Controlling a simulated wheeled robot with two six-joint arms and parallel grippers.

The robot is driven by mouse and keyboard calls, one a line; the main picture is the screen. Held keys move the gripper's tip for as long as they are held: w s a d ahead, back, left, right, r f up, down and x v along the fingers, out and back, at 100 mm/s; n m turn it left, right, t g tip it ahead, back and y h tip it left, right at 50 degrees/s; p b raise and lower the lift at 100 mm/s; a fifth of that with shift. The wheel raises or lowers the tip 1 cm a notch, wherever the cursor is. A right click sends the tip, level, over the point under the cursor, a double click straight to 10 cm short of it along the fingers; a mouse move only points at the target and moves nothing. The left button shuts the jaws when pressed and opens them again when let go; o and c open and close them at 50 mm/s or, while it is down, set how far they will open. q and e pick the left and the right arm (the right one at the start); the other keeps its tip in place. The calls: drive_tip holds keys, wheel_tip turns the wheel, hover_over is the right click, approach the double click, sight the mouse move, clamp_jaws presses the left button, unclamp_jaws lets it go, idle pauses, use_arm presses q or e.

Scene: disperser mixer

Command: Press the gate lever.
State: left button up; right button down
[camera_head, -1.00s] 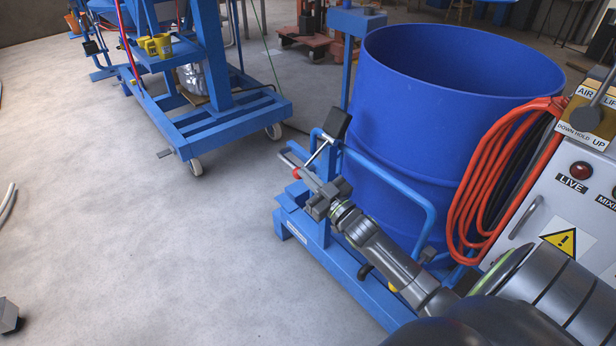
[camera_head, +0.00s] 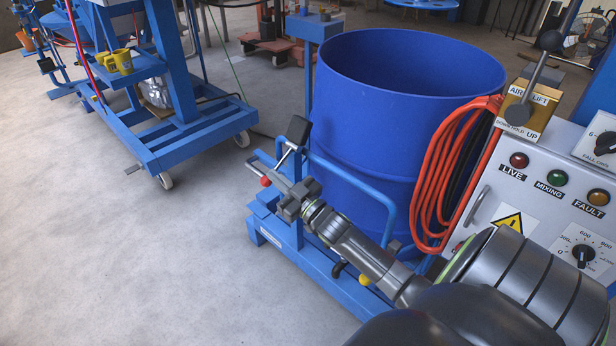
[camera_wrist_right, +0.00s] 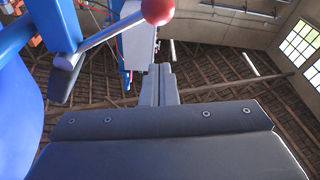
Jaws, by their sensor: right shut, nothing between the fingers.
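The gate lever, a thin metal rod with a red ball knob (camera_head: 265,181), shows in the head view on the near side of the blue frame by the drum. In the right wrist view the red knob (camera_wrist_right: 158,10) is at the top edge, its rod running down left to a dark mount. My right gripper (camera_head: 274,178) is shut and empty, its fingers close beside the knob. In the wrist view the closed fingers (camera_wrist_right: 160,84) point toward the area just below the knob. I see no clear contact. My left gripper is out of view.
A large blue drum (camera_head: 405,125) stands behind my right arm, with a blue tube rail (camera_head: 352,183) in front. An orange cable coil (camera_head: 440,185) hangs beside the control panel (camera_head: 540,200). A blue wheeled stand (camera_head: 190,143) is at the upper left. The floor at left is open.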

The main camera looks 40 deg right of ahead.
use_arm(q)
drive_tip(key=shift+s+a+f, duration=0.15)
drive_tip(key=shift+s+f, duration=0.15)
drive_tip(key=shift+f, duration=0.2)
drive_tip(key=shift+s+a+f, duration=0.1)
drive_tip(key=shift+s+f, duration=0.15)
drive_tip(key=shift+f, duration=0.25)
use_arm(e)
drive_tip(key=v, duration=1)
drive_tip(key=shift+r, duration=0.25)
drive_tip(key=shift+s, duration=0.15)
